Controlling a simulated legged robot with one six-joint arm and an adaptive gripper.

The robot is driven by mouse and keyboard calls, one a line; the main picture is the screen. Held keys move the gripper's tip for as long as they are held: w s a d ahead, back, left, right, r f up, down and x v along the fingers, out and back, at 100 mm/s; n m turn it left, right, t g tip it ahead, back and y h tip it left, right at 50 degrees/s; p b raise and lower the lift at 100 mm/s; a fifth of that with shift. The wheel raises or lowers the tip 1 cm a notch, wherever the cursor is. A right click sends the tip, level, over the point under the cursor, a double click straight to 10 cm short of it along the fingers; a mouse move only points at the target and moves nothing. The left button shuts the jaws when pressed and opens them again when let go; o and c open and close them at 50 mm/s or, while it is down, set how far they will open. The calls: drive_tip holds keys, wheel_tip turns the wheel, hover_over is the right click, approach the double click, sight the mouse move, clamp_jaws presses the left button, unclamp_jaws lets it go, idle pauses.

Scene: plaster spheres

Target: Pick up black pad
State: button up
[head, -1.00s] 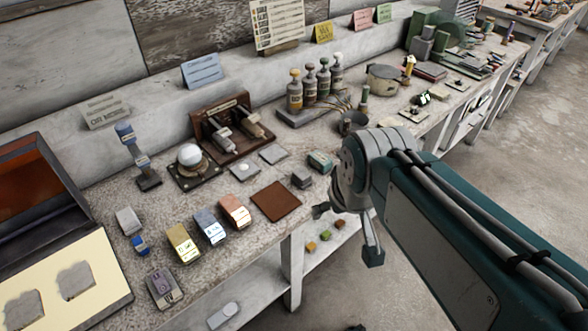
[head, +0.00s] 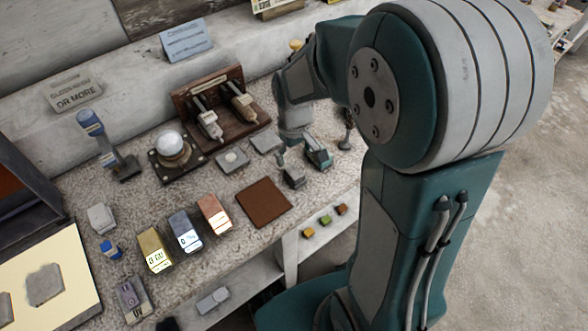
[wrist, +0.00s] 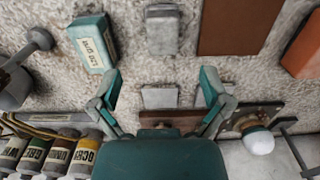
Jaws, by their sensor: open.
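No plainly black pad stands out. A dark grey block (head: 293,178) sits on the bench beside a teal box (head: 318,155); whether it is the black pad I cannot tell. In the wrist view the grey block (wrist: 162,32) lies beyond the fingertips, with the teal box (wrist: 93,45) to its left. My gripper (wrist: 163,88) is open and empty, its fingers wide apart above the bench. In the head view it points down behind the block and box, partly hidden by them and my arm. A flat grey pad (wrist: 160,97) shows between the fingers.
A white sphere (head: 170,144) stands on a dark base, near a wooden rack (head: 240,122). Labelled bottles (wrist: 60,152) stand close to the gripper. Metallic blocks (head: 186,230) line the front left.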

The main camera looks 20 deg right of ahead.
sight(295, 170)
drive_tip(key=shift+a+f, duration=0.25)
drive_tip(key=shift+f, duration=0.95)
drive_tip(key=f, duration=0.5)
drive_tip(key=shift+s+d, duration=0.3)
drive_tip(key=shift+d, duration=0.1)
drive_tip(key=shift+a+f, duration=0.1)
drive_tip(key=shift+f, duration=0.15)
drive_tip(key=shift+a, duration=0.25)
drive_tip(key=c, duration=0.7)
drive_tip(key=shift+d, duration=0.15)
drive_tip(key=c, duration=0.4)
